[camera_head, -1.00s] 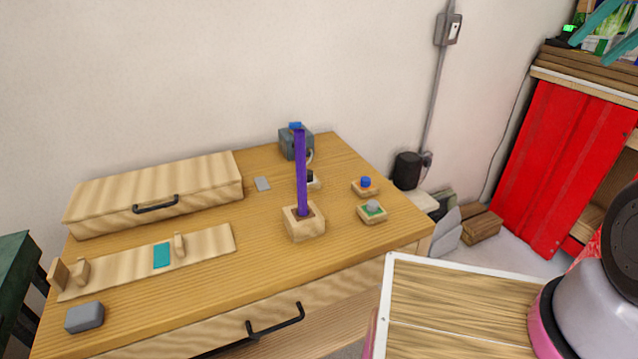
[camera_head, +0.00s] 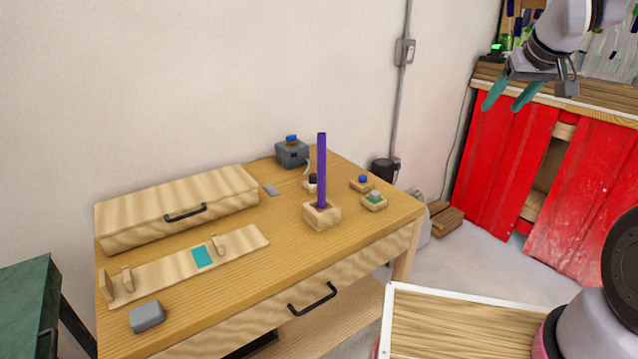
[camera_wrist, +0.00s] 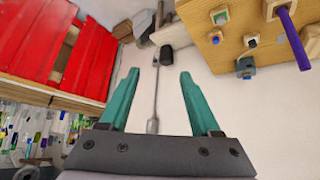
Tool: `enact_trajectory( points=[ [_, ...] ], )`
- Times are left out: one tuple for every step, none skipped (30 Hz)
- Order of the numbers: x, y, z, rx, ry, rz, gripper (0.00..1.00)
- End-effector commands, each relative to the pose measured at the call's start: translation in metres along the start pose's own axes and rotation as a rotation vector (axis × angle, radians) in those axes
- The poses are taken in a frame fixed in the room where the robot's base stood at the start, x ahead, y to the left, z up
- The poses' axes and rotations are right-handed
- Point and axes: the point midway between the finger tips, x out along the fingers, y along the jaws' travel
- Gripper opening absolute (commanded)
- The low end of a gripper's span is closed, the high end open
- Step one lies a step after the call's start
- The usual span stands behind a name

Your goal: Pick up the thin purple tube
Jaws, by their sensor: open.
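The thin purple tube (camera_head: 322,172) stands upright in a square wooden holder (camera_head: 322,215) near the right part of the wooden table. In the wrist view the tube (camera_wrist: 291,38) shows at the upper right, its lower end in the holder. My gripper (camera_head: 511,107) is high at the upper right of the head view, well to the right of the tube and apart from it. Its two teal fingers are open with nothing between them; they also show in the wrist view (camera_wrist: 158,88).
The table (camera_head: 250,285) also bears a wooden case (camera_head: 165,222), a wooden rack (camera_head: 160,275), a grey block (camera_head: 147,316), a grey-blue box (camera_head: 291,153) and small wooden blocks with knobs (camera_head: 374,201). Red cabinet panels (camera_head: 500,165) stand at the right. A green table (camera_head: 25,300) is at the left.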

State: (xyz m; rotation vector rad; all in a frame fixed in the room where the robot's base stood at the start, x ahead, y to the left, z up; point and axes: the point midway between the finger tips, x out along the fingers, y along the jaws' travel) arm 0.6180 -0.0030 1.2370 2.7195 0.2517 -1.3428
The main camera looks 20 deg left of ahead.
Motion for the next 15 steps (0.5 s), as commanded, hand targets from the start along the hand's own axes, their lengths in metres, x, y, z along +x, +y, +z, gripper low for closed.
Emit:
enact_trajectory(
  points=[
    [0.028, -0.012, 0.000, -0.072, -0.006, -0.024, 0.64],
    [0.042, -0.020, -0.001, -0.115, 0.000, -0.039, 0.64],
    [0.060, -0.032, -0.002, -0.172, 0.010, -0.063, 0.64],
    [0.073, -0.041, -0.001, -0.211, 0.018, -0.083, 0.64],
    [0.087, -0.051, -0.001, -0.249, 0.027, -0.105, 0.64],
    [0.103, -0.064, 0.002, -0.298, 0.041, -0.136, 0.64],
    [0.116, -0.075, 0.004, -0.333, 0.052, -0.162, 0.64],
    [0.127, -0.087, 0.006, -0.366, 0.065, -0.189, 0.64],
    [0.142, -0.103, 0.011, -0.406, 0.083, -0.227, 0.64],
    [0.152, -0.115, 0.014, -0.434, 0.099, -0.257, 0.64],
    [0.161, -0.128, 0.019, -0.461, 0.115, -0.289, 0.64],
    [0.173, -0.145, 0.025, -0.492, 0.139, -0.331, 0.64],
    [0.181, -0.158, 0.031, -0.512, 0.156, -0.365, 0.64],
    [0.188, -0.171, 0.036, -0.531, 0.177, -0.398, 0.64],
    [0.196, -0.189, 0.044, -0.552, 0.204, -0.443, 0.64]
  ],
)
